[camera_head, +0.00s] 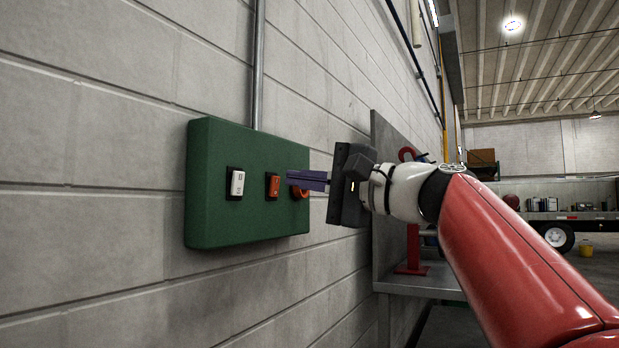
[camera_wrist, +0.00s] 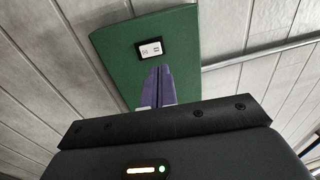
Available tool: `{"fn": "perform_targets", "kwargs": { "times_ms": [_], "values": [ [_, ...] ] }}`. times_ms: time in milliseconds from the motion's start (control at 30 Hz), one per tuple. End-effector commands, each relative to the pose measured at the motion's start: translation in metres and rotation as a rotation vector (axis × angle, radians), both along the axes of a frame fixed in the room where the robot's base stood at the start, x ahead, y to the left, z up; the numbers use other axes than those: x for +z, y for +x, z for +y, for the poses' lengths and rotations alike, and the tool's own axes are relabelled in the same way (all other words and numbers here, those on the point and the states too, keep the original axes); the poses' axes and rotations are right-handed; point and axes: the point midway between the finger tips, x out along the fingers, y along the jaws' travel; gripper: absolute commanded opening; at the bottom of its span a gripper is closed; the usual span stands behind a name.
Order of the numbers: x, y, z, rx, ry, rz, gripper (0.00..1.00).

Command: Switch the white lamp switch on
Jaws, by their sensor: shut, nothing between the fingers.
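The white lamp switch (camera_head: 236,183) is a small rocker in a black frame on the left part of the green box (camera_head: 215,225), which is fixed to the wall. It also shows in the wrist view (camera_wrist: 150,49), beyond my fingertips. My gripper (camera_head: 292,178) is shut and empty, its purple fingers held in front of the box's right part. In the wrist view the closed fingers (camera_wrist: 158,72) point toward the box just below the white switch, apart from it. I cannot tell which way the white rocker is tilted.
An orange-red switch (camera_head: 272,186) and a round orange knob (camera_head: 301,191), partly behind my fingers, sit right of the white switch. A grey conduit (camera_head: 258,65) rises from the box. A grey bench (camera_head: 425,280) with a back panel stands along the wall at right.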

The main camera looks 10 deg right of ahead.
Motion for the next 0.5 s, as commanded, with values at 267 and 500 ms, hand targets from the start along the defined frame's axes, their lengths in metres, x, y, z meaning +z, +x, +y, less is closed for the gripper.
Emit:
{"fn": "perform_targets", "kwargs": {
  "times_ms": [267, 500],
  "values": [
    [0.01, 0.037, 0.049, 0.005, 0.0, 0.002, 0.0],
    [0.014, 0.056, 0.072, 0.002, 0.0, 0.001, 0.0]
  ]
}}
